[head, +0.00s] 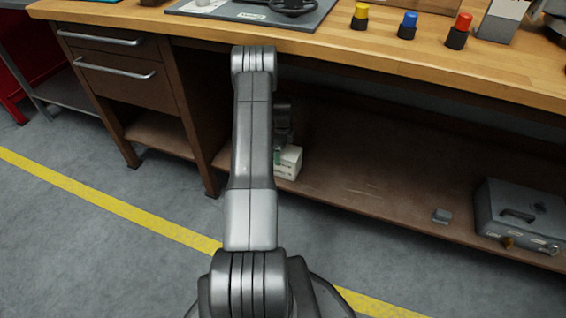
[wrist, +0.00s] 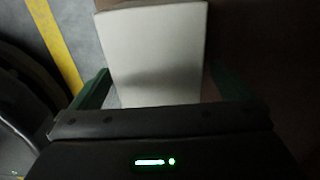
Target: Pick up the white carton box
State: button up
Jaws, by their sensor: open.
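The white carton box (head: 288,163) stands on the low shelf under the workbench, partly hidden behind my arm in the head view. In the wrist view the box (wrist: 152,48) fills the upper middle, with its pale face close to the camera. My gripper (wrist: 160,88) is open, with one green finger on the left side of the box and the other on the right. Part of the gripper (head: 278,155) shows beside the box in the head view. I cannot tell whether the fingers touch the box.
The wooden bench top (head: 330,45) overhangs the shelf (head: 370,190). The shelf between is clear. A drawer unit (head: 120,70) stands to the left.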

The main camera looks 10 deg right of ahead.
jog(key=f+b, duration=0.1)
jog(key=f, duration=0.1)
jog(key=f+b, duration=0.1)
jog(key=f, duration=0.2)
jog(key=shift+s+d+f, duration=0.1)
jog(key=shift+s+f, duration=0.1)
jog(key=shift+r, duration=0.15)
jog(key=c, duration=1.2)
